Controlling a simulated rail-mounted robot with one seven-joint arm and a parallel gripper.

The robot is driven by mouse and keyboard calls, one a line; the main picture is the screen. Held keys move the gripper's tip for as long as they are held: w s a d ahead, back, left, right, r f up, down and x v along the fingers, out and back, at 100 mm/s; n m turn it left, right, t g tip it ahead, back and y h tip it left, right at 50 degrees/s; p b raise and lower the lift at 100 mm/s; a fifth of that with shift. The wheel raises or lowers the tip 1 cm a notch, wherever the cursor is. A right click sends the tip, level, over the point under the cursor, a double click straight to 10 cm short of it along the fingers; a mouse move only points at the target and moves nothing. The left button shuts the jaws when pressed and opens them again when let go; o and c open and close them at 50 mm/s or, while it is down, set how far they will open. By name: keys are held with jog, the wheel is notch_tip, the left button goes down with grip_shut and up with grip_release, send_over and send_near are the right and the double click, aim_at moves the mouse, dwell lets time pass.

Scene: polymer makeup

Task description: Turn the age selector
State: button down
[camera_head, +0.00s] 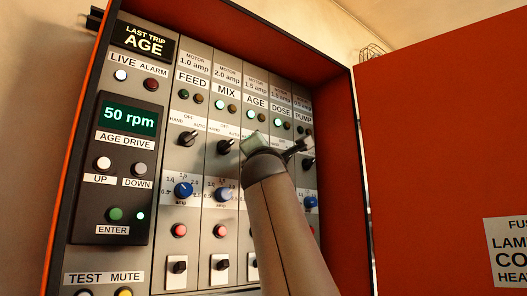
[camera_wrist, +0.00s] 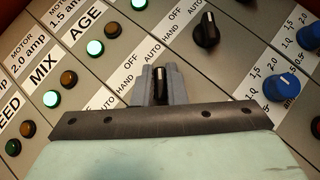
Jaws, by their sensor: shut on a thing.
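The age selector (camera_wrist: 158,76) is a small black knob with a pale pointer line, under the HAND, OFF, AUTO strip of the AGE column. In the wrist view its pointer line faces up, towards the AUTO side, much like the neighbouring selector's. My gripper (camera_wrist: 158,92) has its two grey fingers closed on either side of the knob. In the head view my gripper (camera_head: 254,144) is at the AGE column, and my arm hides the selector and the controls below it.
The neighbouring selector (camera_wrist: 206,31) sits close on the right in the wrist view. The MIX selector (camera_head: 226,146) and FEED selector (camera_head: 187,139) are left in the head view. Blue dials (camera_head: 183,190) lie below. The open red cabinet door (camera_head: 440,150) stands at right.

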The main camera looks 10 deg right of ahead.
jog(key=c, duration=1.5)
grip_release()
jog(key=shift+w+a, duration=0.1)
jog(key=shift+o, duration=0.2)
jog(key=shift+f, duration=0.1)
jog(key=b+v, duration=1.4)
jog(key=v, duration=0.3)
jog(key=shift+s, duration=0.2)
